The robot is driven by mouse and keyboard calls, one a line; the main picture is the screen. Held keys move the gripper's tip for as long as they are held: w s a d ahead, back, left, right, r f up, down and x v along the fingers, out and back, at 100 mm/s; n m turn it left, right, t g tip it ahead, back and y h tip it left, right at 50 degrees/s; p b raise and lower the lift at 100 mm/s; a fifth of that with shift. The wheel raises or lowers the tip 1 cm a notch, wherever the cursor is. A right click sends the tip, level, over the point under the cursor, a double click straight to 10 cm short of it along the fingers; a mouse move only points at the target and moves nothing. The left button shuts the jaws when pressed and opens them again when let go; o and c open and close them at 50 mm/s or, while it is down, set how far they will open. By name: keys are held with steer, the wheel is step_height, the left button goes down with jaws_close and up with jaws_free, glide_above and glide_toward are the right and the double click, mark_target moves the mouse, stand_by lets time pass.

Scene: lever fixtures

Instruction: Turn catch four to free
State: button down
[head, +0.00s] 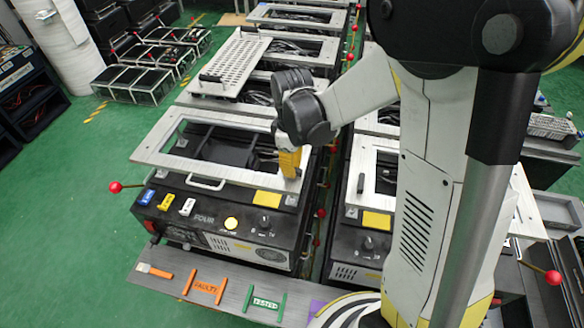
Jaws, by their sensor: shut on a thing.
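The black box marked FOUR (204,218) stands in the front row in the head view, with an open pale metal frame (160,150) on its top. My gripper (290,172) points down at the right side of this frame. Its yellow fingers are shut on a small part there, which appears to be catch four. The fingers cover most of that part, so its shape and which way it is turned cannot be told.
A red-knobbed lever (115,187) sticks out at the box's left. A similar box (366,243) stands close on the right. A grey ledge (232,290) with labels runs in front.

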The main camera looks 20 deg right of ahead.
steer(key=shift+n, duration=0.5)
stand_by(0.3)
steer(key=c, duration=1.5)
jaws_free()
steer(key=shift+o, duration=0.2)
steer(key=shift+r, duration=0.1)
step_height(320, 180, up, 12)
steer(key=shift+s, duration=0.1)
